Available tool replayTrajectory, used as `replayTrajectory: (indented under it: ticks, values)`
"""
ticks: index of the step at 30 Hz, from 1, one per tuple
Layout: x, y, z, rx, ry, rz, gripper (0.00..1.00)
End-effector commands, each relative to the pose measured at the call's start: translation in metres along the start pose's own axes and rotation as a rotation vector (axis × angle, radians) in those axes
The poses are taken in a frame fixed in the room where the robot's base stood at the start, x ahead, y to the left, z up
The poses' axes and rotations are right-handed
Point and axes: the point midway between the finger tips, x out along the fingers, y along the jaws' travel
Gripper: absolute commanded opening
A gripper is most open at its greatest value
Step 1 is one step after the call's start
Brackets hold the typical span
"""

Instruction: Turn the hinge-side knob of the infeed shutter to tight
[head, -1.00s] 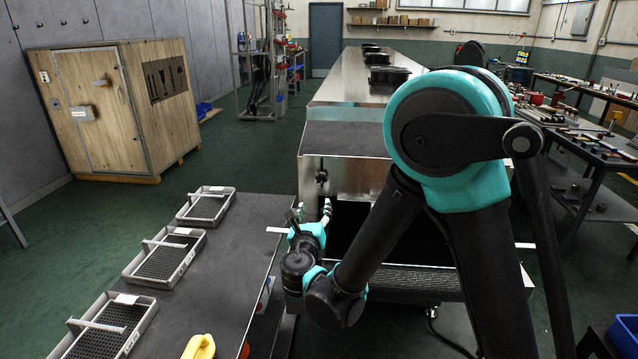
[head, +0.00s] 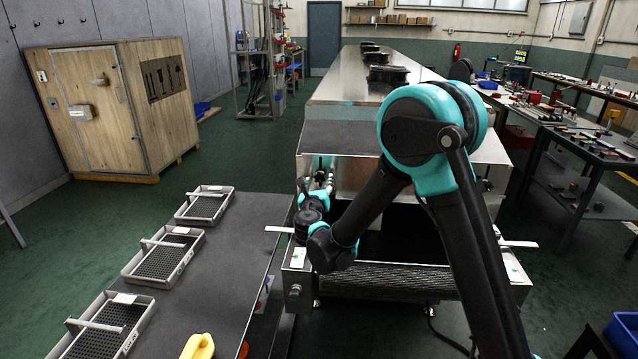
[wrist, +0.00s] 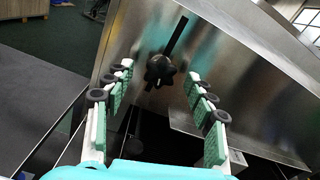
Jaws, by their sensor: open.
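The infeed shutter (head: 365,177) is a shiny metal plate at the near end of the long dryer. A black star-shaped knob (wrist: 159,71) sits on its metal face in the wrist view, with a dark slot running up and right from it. My gripper (wrist: 158,82) is open, with its green-padded fingers on either side of the knob and a little short of it; contact does not show. In the head view my gripper (head: 321,183) is at the shutter's left end and mostly hides the knob. I cannot tell which side is hinged.
A mesh conveyor belt (head: 400,281) runs below the dark dryer mouth. A grey table (head: 235,275) with several wire-bottomed trays (head: 165,256) stands at left. A yellow object (head: 198,347) lies at its near edge. Workbenches with tools (head: 580,135) line the right. Green floor is open between.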

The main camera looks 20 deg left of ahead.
Motion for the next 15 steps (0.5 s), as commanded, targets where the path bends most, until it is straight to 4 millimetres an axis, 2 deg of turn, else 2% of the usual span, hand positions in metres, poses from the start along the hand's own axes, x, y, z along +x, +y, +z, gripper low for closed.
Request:
replayTrajectory:
  ticks: [8,15]
  values:
    - [0.0009,0.0002,0.0001,0.000,0.000,0.000,0.55]
    - [0.0007,0.0003,0.0001,0.000,0.000,0.001,0.25]
